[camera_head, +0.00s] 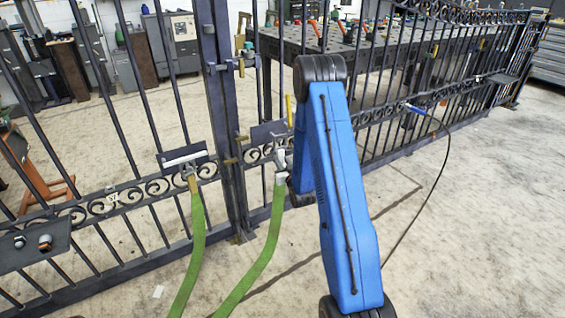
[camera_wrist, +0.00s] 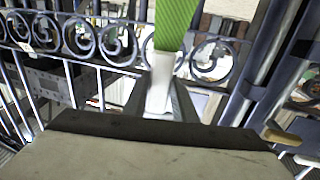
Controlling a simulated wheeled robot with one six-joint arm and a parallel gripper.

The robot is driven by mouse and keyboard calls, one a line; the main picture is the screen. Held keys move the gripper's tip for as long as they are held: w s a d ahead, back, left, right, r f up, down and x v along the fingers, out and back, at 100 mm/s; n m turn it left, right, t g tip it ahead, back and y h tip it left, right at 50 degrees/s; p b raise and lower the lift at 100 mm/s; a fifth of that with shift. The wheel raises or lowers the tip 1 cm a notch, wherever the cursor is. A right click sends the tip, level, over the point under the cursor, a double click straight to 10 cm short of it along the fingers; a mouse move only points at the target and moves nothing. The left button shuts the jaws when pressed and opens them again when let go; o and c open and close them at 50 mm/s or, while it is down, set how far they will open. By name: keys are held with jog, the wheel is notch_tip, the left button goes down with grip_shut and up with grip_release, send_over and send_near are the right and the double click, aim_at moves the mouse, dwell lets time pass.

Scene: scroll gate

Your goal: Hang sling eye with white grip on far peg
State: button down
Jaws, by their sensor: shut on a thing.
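Two green slings show in the head view. The right sling (camera_head: 262,262) has a white grip (camera_head: 281,179) near its top end. My gripper (camera_head: 285,163) is shut on this white grip, in front of the gate's scrollwork and partly hidden by my blue arm. The wrist view shows the white grip (camera_wrist: 160,85) between my two fingers, with the green strap beyond. The left sling (camera_head: 192,245) has a tan grip (camera_head: 193,184) and its top end is at a dark plate (camera_head: 183,157) on the gate. The far peg cannot be made out clearly.
A dark iron gate with a thick post (camera_head: 222,110) stands close in front of me. A second dark plate (camera_head: 268,132) is just above my gripper. A cable with a blue handle (camera_head: 415,110) hangs at the right. A shelf (camera_head: 32,246) sticks out at the left.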

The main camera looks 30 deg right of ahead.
jog(key=w, duration=0.2)
jog(key=w+f, duration=0.1)
jog(key=w, duration=0.2)
jog(key=shift+a, duration=0.1)
dwell(0.8)
jog(key=shift+w+f, duration=0.1)
jog(key=shift+f, duration=0.05)
dwell(0.6)
jog(key=c, duration=1.1)
grip_release()
jog(key=shift+f, duration=5.75)
